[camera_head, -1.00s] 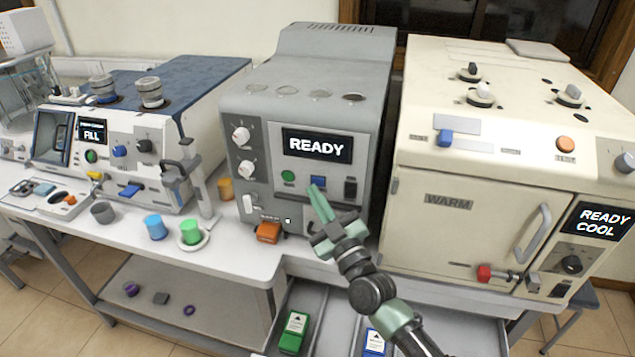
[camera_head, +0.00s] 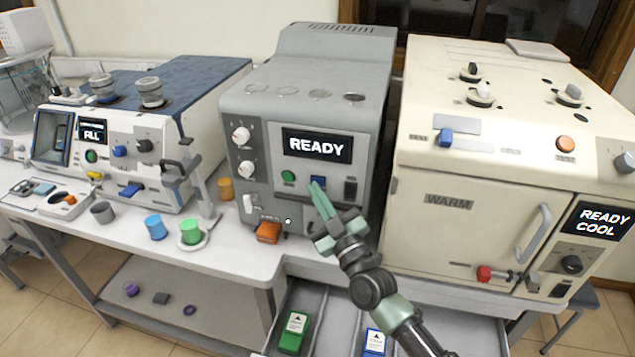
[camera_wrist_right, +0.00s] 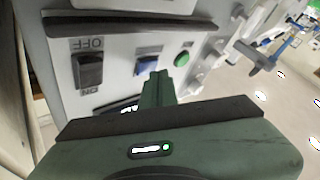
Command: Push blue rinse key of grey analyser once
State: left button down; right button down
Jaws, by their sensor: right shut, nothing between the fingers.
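The grey analyser (camera_head: 262,110) stands in the middle of the bench, its display (camera_head: 318,146) reading READY. Its blue rinse key (camera_head: 318,180) sits below the display, between a green button (camera_head: 288,176) and a black switch (camera_head: 350,189). In the right wrist view the blue key (camera_wrist_right: 148,67) shows just beyond the fingertips, partly covered by them. My right gripper (camera_head: 314,188) is shut and empty, its tips at the lower edge of the key; I cannot tell whether they touch it. The closed fingers also show in the wrist view (camera_wrist_right: 158,88). My left gripper is out of view.
A cream oven (camera_head: 450,230) stands close on the right, a white-and-blue analyser (camera_head: 200,90) on the left. An orange block (camera_head: 268,232) and several small cups sit along the bench front. An open drawer (camera_head: 335,318) holds green and blue packs below my right arm.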

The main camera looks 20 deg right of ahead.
jog(key=shift+w+d, duration=0.25)
jog(key=shift+w, duration=0.1)
dwell(0.3)
dwell(0.4)
jog(key=shift+s+a+p, duration=0.4)
jog(key=shift+s+a, duration=0.1)
jog(key=shift+s, duration=0.2)
jog(key=s+a+p, duration=0.1)
jog(key=s, duration=0.1)
jog(key=s+a+p, duration=0.1)
jog(key=s, duration=0.1)
jog(key=shift+a, duration=0.4)
jog(key=shift+s+f, duration=0.1)
dwell(0.4)
